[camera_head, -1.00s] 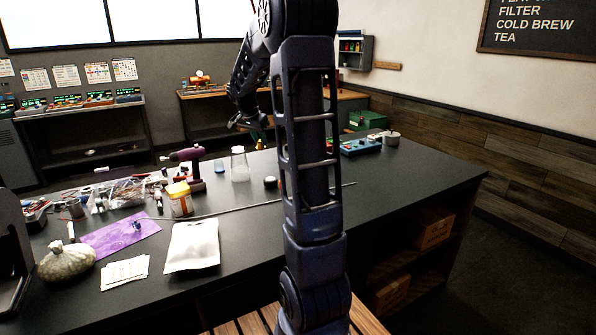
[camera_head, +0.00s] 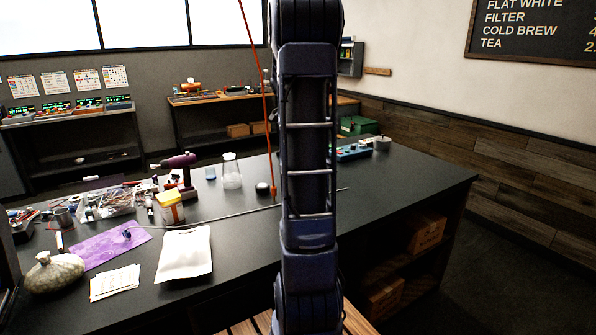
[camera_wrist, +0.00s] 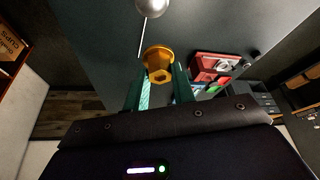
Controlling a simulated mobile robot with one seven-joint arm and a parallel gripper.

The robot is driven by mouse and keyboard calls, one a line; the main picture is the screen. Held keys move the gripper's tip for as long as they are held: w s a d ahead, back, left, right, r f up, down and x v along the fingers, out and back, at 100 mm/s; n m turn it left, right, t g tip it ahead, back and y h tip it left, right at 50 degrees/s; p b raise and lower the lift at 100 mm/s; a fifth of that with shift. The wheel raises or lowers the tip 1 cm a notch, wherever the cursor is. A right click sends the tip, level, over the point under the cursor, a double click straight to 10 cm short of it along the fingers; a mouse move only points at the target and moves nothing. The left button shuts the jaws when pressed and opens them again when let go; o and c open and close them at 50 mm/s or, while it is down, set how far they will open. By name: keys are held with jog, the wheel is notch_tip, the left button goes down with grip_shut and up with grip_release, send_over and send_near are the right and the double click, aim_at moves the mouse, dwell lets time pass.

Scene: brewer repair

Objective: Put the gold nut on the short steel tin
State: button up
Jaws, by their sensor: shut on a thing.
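The gold nut (camera_wrist: 158,60) is held between the green fingertips of my gripper (camera_wrist: 160,82) in the wrist view, above the dark worktop. A short grey steel tin (camera_head: 382,144) stands near the far right end of the counter in the head view, to the right of my arm. A rounded silver thing (camera_wrist: 152,6) is cut by the top edge of the wrist view, beyond the nut; I cannot tell whether it is the tin. In the head view my arm hides the gripper and the nut.
A blue control box (camera_head: 352,152) sits left of the tin, partly behind my arm. A glass flask (camera_head: 231,172), a drill (camera_head: 180,170) and a white pouch (camera_head: 184,254) stand or lie left of my arm. A thin orange-red line (camera_head: 262,90) rises beside my arm.

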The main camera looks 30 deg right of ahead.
notch_tip(320, 180, down, 15)
jog(key=shift+f, duration=0.1)
dwell(0.5)
jog(key=o, duration=1)
jog(key=shift+f, duration=0.1)
jog(key=v, duration=1.2)
jog(key=s+a+r+n+t+y, duration=0.1)
jog(key=s+a+r+n, duration=0.2)
jog(key=s+a, duration=0.35)
jog(key=s+a+r+n, duration=0.25)
jog(key=s+a, duration=0.25)
jog(key=a, duration=0.3)
jog(key=s+a+f+n+y, duration=0.1)
jog(key=s+a+n, duration=0.1)
jog(key=s, duration=0.3)
jog(key=s+a+f+n+t+y, duration=0.1)
jog(key=s+a+n, duration=0.2)
jog(key=s+a, duration=0.2)
jog(key=s+a+n+y, duration=0.1)
jog(key=s+a+n, duration=0.2)
jog(key=s, duration=0.3)
jog(key=shift+s+a+f+t, duration=0.3)
jog(key=shift+a+f+t, duration=0.1)
jog(key=shift+a, duration=0.3)
